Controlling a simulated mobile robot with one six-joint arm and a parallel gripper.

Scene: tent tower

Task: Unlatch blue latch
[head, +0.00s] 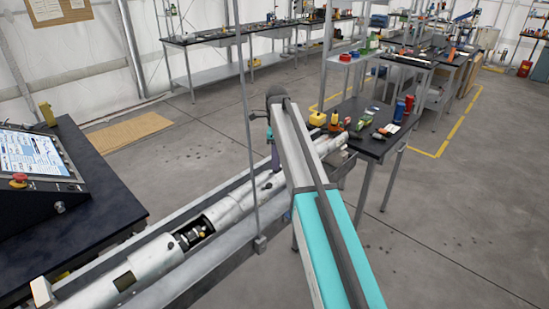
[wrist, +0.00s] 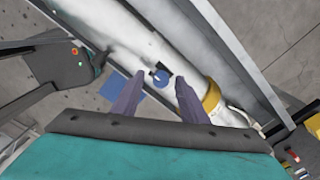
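The blue latch (wrist: 162,78) is a small dark blue piece on the side of a long white tube (wrist: 130,35), seen in the wrist view. My gripper (wrist: 160,75) is open, with its two purple fingers apart and the latch showing between their tips. I cannot tell how far the tips are from it, or whether they touch the tube. In the head view the white tube (head: 150,262) lies along a grey rail, and a purple finger of my gripper (head: 275,157) shows beside my arm. The latch is hidden there.
A gold band (wrist: 212,96) circles the tube right of the latch. A thin upright post (head: 247,120) stands beside the rail. A black bench with a control panel (head: 35,152) is at left. A cluttered workbench (head: 375,145) stands beyond the arm. Open floor lies at right.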

